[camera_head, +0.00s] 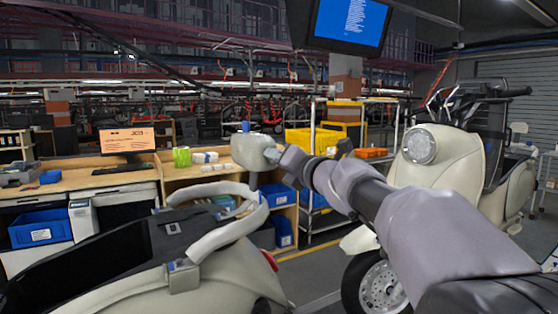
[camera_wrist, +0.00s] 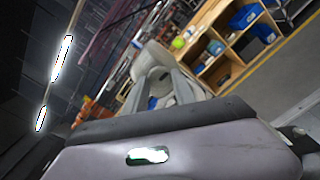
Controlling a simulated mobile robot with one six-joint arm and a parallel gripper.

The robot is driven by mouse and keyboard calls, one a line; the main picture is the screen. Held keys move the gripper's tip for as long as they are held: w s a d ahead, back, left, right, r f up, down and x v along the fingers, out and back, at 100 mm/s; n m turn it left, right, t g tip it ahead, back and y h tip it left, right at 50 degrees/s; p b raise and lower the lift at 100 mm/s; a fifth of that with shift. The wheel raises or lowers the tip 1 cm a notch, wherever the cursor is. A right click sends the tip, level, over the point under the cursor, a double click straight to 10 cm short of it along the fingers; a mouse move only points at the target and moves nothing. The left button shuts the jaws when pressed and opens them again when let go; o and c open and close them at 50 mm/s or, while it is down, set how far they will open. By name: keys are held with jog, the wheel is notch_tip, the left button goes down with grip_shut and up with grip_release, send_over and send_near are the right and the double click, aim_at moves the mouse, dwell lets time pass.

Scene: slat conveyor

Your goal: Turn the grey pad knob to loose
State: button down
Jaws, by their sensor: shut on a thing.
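A rounded grey pad (camera_head: 254,151) stands on a dark post above the bench side, with a small blue piece (camera_head: 245,127) on top. My gripper (camera_head: 279,157) reaches in from the right and is shut at the pad's right side, on the grey pad knob. The knob is mostly hidden by the fingers, and its turn angle cannot be read. In the wrist view, the fingers (camera_wrist: 160,78) meet in front of the light grey pad (camera_wrist: 152,58).
A cream scooter body with a curved rail (camera_head: 225,232) stands below and left of the pad. Another scooter (camera_head: 440,165) stands at right behind my arm. A workbench (camera_head: 80,186) with a monitor (camera_head: 127,141) and blue bins (camera_head: 278,195) lies behind.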

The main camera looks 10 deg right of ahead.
dwell(0.8)
jog(key=c, duration=1)
grip_release()
jog(key=p+v, duration=0.2)
jog(key=v, duration=1.5)
jog(key=shift+s+p, duration=0.2)
jog(key=shift+p, duration=0.1)
